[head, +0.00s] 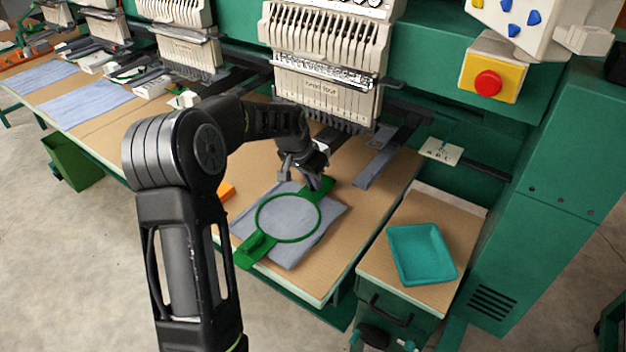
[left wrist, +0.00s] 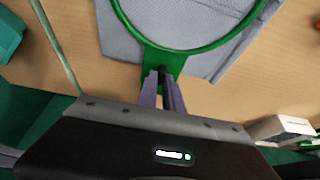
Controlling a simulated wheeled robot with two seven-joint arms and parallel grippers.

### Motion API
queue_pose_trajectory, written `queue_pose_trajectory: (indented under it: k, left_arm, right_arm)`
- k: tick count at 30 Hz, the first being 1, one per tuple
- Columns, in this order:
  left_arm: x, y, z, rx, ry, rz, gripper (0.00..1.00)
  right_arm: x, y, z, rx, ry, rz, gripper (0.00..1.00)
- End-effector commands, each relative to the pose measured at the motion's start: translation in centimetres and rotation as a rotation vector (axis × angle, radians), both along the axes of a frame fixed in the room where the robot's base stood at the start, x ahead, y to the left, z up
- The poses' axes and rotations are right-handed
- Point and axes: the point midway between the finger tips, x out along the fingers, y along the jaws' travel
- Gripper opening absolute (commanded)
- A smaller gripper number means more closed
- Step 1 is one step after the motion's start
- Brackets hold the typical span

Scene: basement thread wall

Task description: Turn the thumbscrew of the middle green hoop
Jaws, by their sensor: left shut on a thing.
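The green hoop (head: 318,222) lies on grey-blue cloth (head: 292,240) on the table below the nearest embroidery head. Green tabs stick out at its near and far ends. My left gripper (head: 314,182) reaches down to the far tab. In the left wrist view the hoop (left wrist: 190,48) shows with its green tab (left wrist: 158,62), and the fingers of my left gripper (left wrist: 163,76) are shut around a small dark thumbscrew (left wrist: 162,70) at that tab. The fingers mostly hide the thumbscrew. My right gripper is not in view.
A teal tray (head: 421,254) sits on a side cabinet to the right. The embroidery head (head: 325,75) overhangs the table just behind my gripper. An orange item (head: 226,190) lies left of the cloth, partly behind my arm. A red stop button (head: 487,84) is at upper right.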

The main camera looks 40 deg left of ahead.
Motion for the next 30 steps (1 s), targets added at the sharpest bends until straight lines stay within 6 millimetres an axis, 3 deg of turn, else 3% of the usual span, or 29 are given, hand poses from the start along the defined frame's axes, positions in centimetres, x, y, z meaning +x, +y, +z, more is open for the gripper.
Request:
queue_pose_trajectory:
  k: [2,3,11,22,30]
  left_arm:
    - [0.0,0.0,0.0,0.0,0.001,0.0,0.0]
    - [0.0,0.0,0.0,0.0,0.001,0.0,0.11]
    - [0.0,0.0,0.0,0.0,0.0,0.001,0.32]
    - [-0.2,0.0,0.5,0.001,-0.001,0.001,0.33]
    - [-1.6,0.0,4.1,0.001,-0.004,0.002,0.33]
  right_arm:
    - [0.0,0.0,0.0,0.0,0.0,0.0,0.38]
    - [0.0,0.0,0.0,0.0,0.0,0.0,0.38]
    - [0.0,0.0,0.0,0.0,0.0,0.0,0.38]
    - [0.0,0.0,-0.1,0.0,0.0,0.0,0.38]
    - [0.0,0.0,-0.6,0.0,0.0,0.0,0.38]
